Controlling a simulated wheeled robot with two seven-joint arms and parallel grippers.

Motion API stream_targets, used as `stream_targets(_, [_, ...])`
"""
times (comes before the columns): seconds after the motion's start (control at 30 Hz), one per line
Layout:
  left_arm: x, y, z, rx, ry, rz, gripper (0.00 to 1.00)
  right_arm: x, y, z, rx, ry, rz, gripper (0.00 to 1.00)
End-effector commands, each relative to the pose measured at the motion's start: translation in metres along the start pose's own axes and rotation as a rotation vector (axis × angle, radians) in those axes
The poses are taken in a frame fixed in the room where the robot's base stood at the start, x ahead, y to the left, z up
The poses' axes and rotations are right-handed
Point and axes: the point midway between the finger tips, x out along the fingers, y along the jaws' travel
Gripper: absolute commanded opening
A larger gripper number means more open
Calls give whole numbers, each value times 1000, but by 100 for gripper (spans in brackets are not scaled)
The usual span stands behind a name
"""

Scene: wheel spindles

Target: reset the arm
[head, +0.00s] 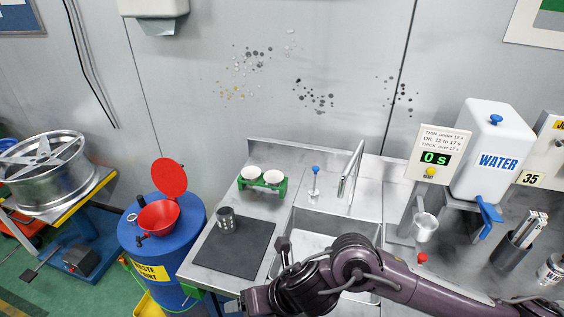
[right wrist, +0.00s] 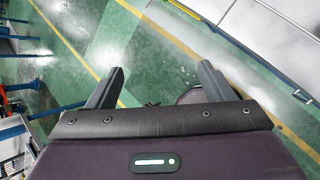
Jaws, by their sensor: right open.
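My right arm comes in from the right at the bottom of the head view and reaches across the front of the sink. In the right wrist view my right gripper (right wrist: 162,70) is open, its two dark fingers well apart. Nothing is between the fingers; green floor with yellow lines shows beyond them. In the head view I cannot make out the fingertips clearly. My left gripper is not in view.
The steel sink (head: 313,222) lies behind my arm, with a faucet (head: 350,172). A dark mat (head: 228,252) carries a dark cup (head: 226,218). Left stands a blue waste drum (head: 150,252) with a red funnel (head: 158,216). Right are a water tank (head: 492,140) and a timer (head: 437,152).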

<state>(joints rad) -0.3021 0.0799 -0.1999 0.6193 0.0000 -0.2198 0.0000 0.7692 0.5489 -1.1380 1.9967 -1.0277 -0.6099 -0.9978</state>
Motion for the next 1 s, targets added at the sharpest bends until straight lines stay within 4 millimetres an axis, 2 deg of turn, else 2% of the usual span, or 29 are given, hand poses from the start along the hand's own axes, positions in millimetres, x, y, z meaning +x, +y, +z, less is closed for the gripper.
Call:
stream_targets(0.03, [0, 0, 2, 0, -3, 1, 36, -1, 24, 4, 143, -57, 59, 75])
stream_targets(0.1, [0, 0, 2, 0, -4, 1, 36, -10, 44, 18, 364, -144, 120, 75])
stream_targets(0.2, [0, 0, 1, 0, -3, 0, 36, -27, 52, 37, 715, -249, 186, 75])
stream_targets(0.27, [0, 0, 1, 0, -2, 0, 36, -39, 46, 46, 941, -304, 212, 75])
stream_targets(0.33, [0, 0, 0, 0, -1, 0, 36, -53, 28, 53, 1218, -364, 228, 75])
stream_targets(0.43, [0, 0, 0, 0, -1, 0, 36, -72, -14, 49, 1627, -445, 219, 75])
stream_targets(0.5, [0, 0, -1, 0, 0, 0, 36, -84, -48, 36, 1902, -502, 191, 75])
stream_targets(0.6, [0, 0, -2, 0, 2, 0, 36, -97, -89, 9, 2227, -575, 136, 75])
stream_targets(0.7, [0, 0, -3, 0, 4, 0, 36, -108, -120, -21, 2478, -643, 71, 75])
stream_targets(0.8, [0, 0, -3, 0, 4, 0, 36, -118, -144, -51, 2680, -708, 6, 75])
stream_targets(1.0, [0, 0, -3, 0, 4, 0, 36, -138, -176, -106, 2994, -837, -127, 75])
